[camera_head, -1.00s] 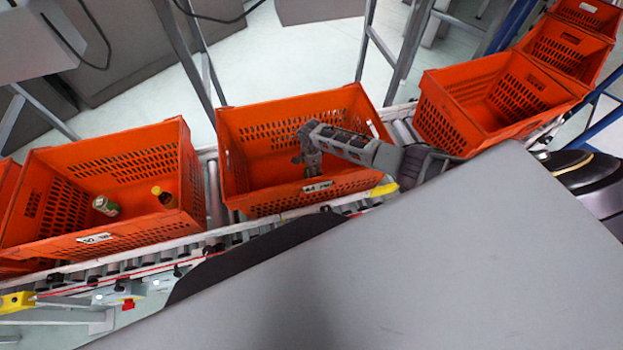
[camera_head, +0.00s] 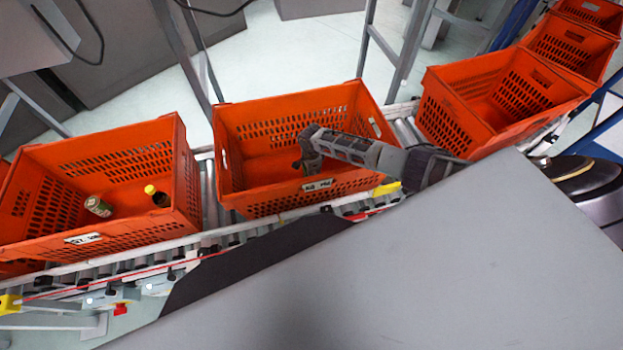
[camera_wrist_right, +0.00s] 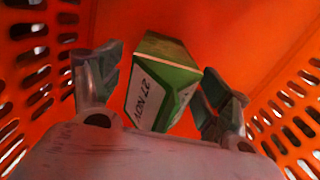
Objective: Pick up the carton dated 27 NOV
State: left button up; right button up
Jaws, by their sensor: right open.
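The green and white carton (camera_wrist_right: 160,85) shows in the right wrist view with "27 NOV" printed on its pale side. It is tilted in the picture, inside an orange tote. My right gripper (camera_wrist_right: 162,76) is open, with one finger on each side of the carton. There seems to be a gap at each finger. In the head view my right gripper (camera_head: 309,160) reaches down into the middle orange tote (camera_head: 255,203). The carton is hidden there behind the gripper and the tote's front wall. My left gripper is not in view.
The left tote (camera_head: 140,232) holds a green-labelled can (camera_head: 98,206) and a dark bottle with a yellow cap (camera_head: 160,198). The right tote (camera_head: 450,118) looks empty. The totes stand on a roller conveyor (camera_head: 207,190). The middle tote's walls surround my gripper closely.

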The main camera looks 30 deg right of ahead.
jog(key=shift+f, duration=0.25)
dwell(0.4)
jog(key=c, duration=1.5)
jog(key=shift+r, duration=0.15)
